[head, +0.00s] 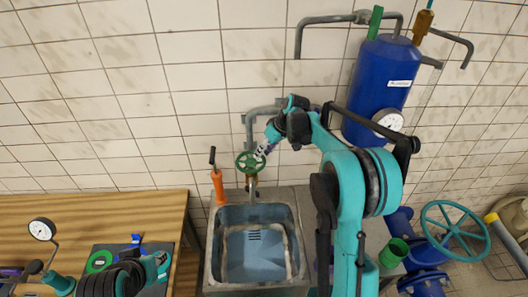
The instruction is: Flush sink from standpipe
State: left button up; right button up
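The grey sink (213,262) is in the lower middle of the head view, with a bluish basin and a slotted drain. Above its back edge, a grey standpipe (262,110) comes from the wall to a brass tap with a green handwheel (249,163). My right gripper (265,149) is at the right side of the handwheel, its fingertips close to the rim. I cannot tell whether it touches the wheel or how far it is open. My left gripper (158,266) is low at the left, over the wooden table; its fingers are partly hidden.
An orange-handled tool (218,187) stands left of the tap. A blue tank (378,85) with a gauge (388,121) hangs at the right. A teal handwheel (455,232) and green cup (394,253) are at lower right. The wooden table (150,212) holds a dark mat and another gauge (42,229).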

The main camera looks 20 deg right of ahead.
aim_at(260, 168)
grip_shut()
jog(key=s+m+b, duration=0.1)
jog(key=m, duration=0.1)
jog(key=shift+s+m+t+h, duration=0.15)
jog(key=shift+m+t+h, duration=0.15)
jog(key=shift+t+h, duration=0.1)
jog(key=s+m, duration=0.1)
jog(key=m+h+b, duration=0.1)
jog(key=m, duration=0.1)
jog(key=shift+s+a+m+t, duration=0.15)
jog(key=shift+s+m+t, duration=0.15)
jog(key=shift+s+t, duration=0.1)
jog(key=m+h, duration=0.1)
jog(key=s+a+m+b, duration=0.1)
jog(key=m, duration=0.1)
jog(key=s+m+h, duration=0.1)
jog(key=m, duration=0.1)
jog(key=shift+a+h, duration=0.2)
jog(key=shift+h, duration=0.1)
jog(key=shift+s+a+m+g+h+b, duration=0.1)
jog(key=shift+s+a+m+h+b, duration=0.2)
jog(key=shift+m, duration=0.6)
jog(key=shift+s+a+m+g+h, duration=0.15)
jog(key=shift+a+m+h, duration=0.2)
jog(key=shift+m, duration=0.55)
jog(key=shift+s+a+m+g+h+b, duration=0.15)
jog(key=shift+s+a+m+h, duration=0.15)
jog(key=shift+m, duration=0.6)
jog(key=shift+w, duration=0.1)
